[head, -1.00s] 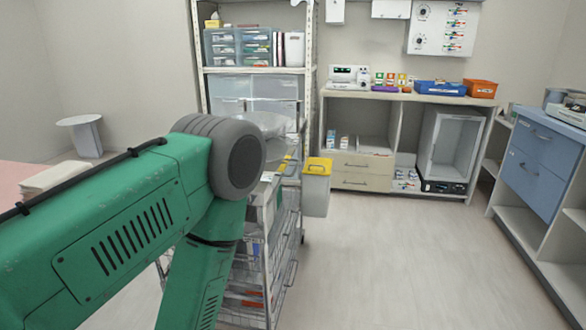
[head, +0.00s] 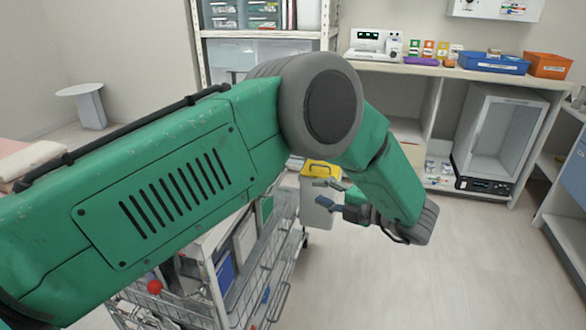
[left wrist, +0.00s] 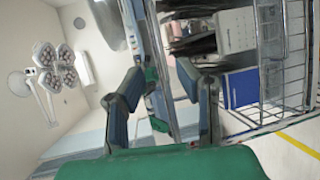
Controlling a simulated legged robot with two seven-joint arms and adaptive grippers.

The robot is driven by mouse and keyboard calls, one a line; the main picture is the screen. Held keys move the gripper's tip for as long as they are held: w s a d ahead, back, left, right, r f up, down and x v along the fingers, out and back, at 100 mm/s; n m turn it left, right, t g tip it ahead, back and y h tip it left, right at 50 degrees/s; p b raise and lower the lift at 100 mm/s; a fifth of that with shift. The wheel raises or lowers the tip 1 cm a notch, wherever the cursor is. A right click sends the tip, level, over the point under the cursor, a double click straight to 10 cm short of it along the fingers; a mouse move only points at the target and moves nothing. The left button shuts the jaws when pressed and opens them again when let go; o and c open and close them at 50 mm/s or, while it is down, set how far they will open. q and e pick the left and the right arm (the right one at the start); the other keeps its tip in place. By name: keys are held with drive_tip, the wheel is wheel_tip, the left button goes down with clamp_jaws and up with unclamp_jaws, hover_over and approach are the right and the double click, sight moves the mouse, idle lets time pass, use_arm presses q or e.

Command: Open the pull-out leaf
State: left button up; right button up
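A wire-sided cart (head: 262,268) stands at the lower middle of the head view, partly hidden behind my left arm. The left wrist view shows its wire side (left wrist: 282,60) at a tilt, with a long pale bar (left wrist: 158,50) near the middle. I cannot tell which part is the pull-out leaf. My left gripper (head: 326,194) is at the cart's right side, in front of the yellow-lidded bin. In the left wrist view its two fingers (left wrist: 160,82) are spread apart. The bar shows between them, but no grasp or contact is clear. My right gripper is not in view.
The bin with the yellow lid (head: 320,168) hangs by the cart's far end. A shelf rack (head: 328,38) stands behind, and a counter (head: 440,72) with a blue tray (head: 494,62) lies at the back right. The floor (head: 430,280) to the right is clear.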

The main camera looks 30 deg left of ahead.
sight(280, 177)
use_arm(q)
drive_tip(key=shift+n+g, duration=0.3)
drive_tip(key=b+x, duration=0.2)
drive_tip(key=x, duration=1.1)
drive_tip(key=shift+w+a, duration=0.2)
drive_tip(key=shift+w, duration=0.05)
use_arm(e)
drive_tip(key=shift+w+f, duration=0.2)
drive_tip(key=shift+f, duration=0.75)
use_arm(q)
drive_tip(key=shift+r, duration=0.1)
clamp_jaws()
